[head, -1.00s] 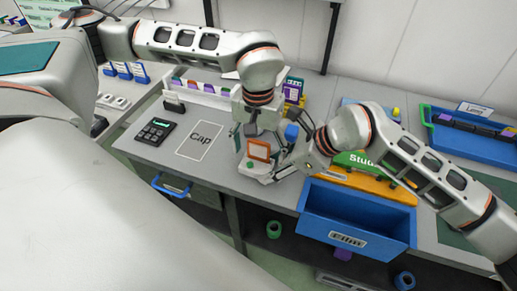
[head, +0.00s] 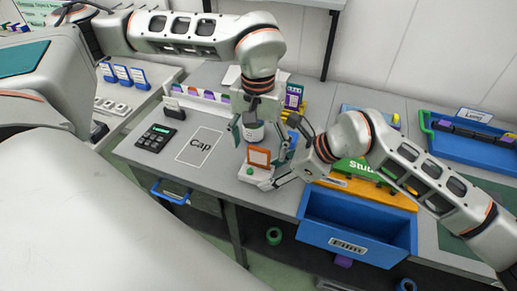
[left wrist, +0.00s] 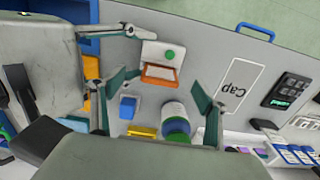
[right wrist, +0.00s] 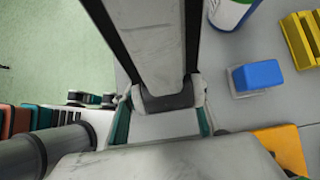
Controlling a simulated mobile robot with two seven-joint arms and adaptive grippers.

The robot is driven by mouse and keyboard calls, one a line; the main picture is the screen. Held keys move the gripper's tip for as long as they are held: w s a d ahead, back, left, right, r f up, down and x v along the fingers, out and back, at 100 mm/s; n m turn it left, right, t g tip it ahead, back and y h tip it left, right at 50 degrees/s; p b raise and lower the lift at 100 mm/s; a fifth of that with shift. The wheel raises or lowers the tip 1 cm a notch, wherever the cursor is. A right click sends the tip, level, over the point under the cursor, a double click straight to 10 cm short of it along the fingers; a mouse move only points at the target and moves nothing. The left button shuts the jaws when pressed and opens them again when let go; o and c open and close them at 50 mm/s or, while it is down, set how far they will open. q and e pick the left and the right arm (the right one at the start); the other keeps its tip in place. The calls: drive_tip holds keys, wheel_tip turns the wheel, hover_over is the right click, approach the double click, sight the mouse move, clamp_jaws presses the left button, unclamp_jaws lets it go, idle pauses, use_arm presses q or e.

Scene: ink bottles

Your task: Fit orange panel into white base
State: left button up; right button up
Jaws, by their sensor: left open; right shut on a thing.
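The orange panel (head: 259,157) stands upright at the back edge of the white base (head: 254,177), which has a green round button. In the left wrist view the panel (left wrist: 160,73) touches the edge of the base (left wrist: 152,52); how deep it sits cannot be told. My left gripper (head: 259,148) is open and empty, its fingers spread on either side of the panel. My right gripper (head: 275,182) is shut on the white base at its right side. In the right wrist view the pale base (right wrist: 165,126) lies between its fingers.
A white bottle with a green and blue band (left wrist: 176,122) stands behind the panel. A blue block (right wrist: 258,75) and a yellow piece (right wrist: 302,38) are nearby. The Cap sheet (head: 199,146) lies left on the table. An open blue drawer (head: 358,222) juts out at the front right.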

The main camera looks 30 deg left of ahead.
use_arm(q)
drive_tip(key=shift+r, duration=1.4)
drive_tip(key=shift+d+r, duration=0.1)
drive_tip(key=shift+r, duration=0.45)
use_arm(e)
drive_tip(key=shift+f, duration=0.1)
use_arm(q)
drive_tip(key=shift+c, duration=0.3)
use_arm(e)
drive_tip(key=o, duration=0.9)
drive_tip(key=shift+s+f, duration=0.1)
use_arm(q)
drive_tip(key=shift+r, duration=0.1)
drive_tip(key=shift+c, duration=0.2)
use_arm(e)
drive_tip(key=shift+d, duration=0.15)
